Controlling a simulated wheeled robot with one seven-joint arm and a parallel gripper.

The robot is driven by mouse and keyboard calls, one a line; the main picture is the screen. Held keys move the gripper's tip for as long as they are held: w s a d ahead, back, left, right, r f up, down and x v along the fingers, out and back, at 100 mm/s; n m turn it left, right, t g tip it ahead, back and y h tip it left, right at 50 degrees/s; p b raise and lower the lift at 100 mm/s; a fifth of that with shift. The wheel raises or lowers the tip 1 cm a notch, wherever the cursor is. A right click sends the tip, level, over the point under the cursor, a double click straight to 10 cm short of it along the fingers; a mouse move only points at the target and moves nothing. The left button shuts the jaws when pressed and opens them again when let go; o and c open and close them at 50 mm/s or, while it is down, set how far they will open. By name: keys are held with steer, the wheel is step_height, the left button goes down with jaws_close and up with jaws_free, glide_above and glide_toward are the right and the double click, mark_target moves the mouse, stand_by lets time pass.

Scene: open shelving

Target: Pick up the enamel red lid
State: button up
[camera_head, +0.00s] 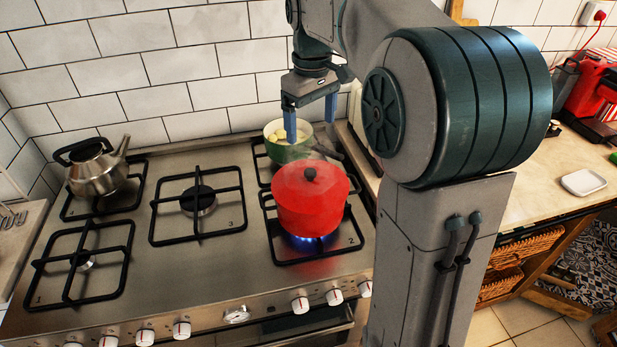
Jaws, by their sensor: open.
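My gripper (310,136) has two blue fingers pointing down and is open. In the picture it appears above and behind the lid, in front of or over the green pot (286,152). I see nothing between the fingers except the background. The exact gap between the fingertips and the knob cannot be told from this view.
The green pot with pale food stands on the back right burner; a dark handle (328,152) extends right. A steel kettle (95,167) stands at the back left. Other burners (199,202) are clear. A tiled wall (180,66) is behind. A white dish (583,182) lies on the right counter.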

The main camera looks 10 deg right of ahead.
glide_above(311, 172)
steer(key=f, duration=0.8)
steer(key=shift+w+d, duration=0.1)
steer(key=shift+w, duration=0.25)
steer(key=shift+s+f, duration=0.2)
steer(key=shift+f, duration=2.6)
steer(key=shift+s, duration=0.15)
jaws_close()
